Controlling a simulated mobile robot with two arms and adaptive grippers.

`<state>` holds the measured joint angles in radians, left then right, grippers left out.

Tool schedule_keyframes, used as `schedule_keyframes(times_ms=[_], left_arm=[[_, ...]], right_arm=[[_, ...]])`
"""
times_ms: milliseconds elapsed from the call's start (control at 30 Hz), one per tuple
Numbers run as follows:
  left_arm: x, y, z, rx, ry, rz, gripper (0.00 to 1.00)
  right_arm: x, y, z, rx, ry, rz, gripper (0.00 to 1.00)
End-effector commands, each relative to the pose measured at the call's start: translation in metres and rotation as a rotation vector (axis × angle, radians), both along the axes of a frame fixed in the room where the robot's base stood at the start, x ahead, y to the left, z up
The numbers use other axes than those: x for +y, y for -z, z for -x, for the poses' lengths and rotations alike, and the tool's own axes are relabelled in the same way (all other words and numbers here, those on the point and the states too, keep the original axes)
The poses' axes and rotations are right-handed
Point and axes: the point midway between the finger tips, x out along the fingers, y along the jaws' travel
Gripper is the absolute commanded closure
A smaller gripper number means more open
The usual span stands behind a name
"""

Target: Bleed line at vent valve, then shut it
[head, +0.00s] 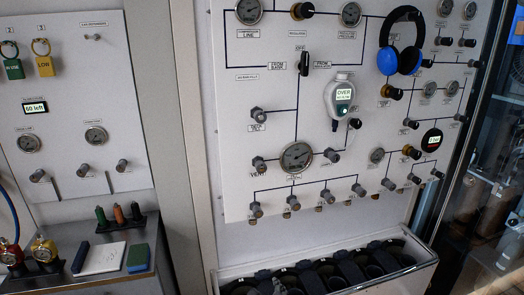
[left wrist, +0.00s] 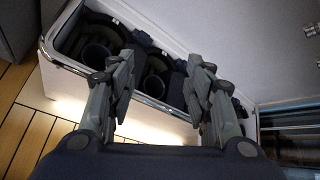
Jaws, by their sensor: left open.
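The vent valve is a small grey knob (head: 258,163) with a label below it reading like "VENT", low on the left side of the white panel (head: 240,205) in the head view. A round gauge (head: 296,156) sits just right of it. My left gripper (left wrist: 163,80) shows in the left wrist view, its two fingers spread apart with nothing between them. It is over the bin of dark cylinders, away from the valve. Whether the knob is turned open or shut cannot be told. My right gripper is in neither view.
The white bin (head: 425,262) with dark cylinders stands below the panel. Several similar knobs line the panel's lower edge. A grey device reading "OVER" (head: 341,97) and blue headphones (head: 401,45) hang higher up. A side bench (head: 80,285) is at left.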

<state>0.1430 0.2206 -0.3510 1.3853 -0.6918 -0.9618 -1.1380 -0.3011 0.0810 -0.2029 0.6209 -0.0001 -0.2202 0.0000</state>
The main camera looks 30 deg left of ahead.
Motion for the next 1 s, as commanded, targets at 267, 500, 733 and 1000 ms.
schedule_keyframes(times_ms=[267, 500, 733, 1000], left_arm=[[0.021, -0.291, -0.045, -0.122, 0.007, -0.539, 0.53], [0.028, -0.374, -0.035, -0.137, -0.051, -0.698, 0.53], [0.050, -0.379, -0.054, -0.133, -0.057, -0.707, 0.53], [0.085, -0.378, -0.088, -0.134, -0.054, -0.705, 0.53]], right_arm=[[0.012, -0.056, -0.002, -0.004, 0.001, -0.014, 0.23], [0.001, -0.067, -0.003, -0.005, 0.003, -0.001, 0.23], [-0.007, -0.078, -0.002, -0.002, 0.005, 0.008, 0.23], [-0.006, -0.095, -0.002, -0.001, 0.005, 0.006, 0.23]])
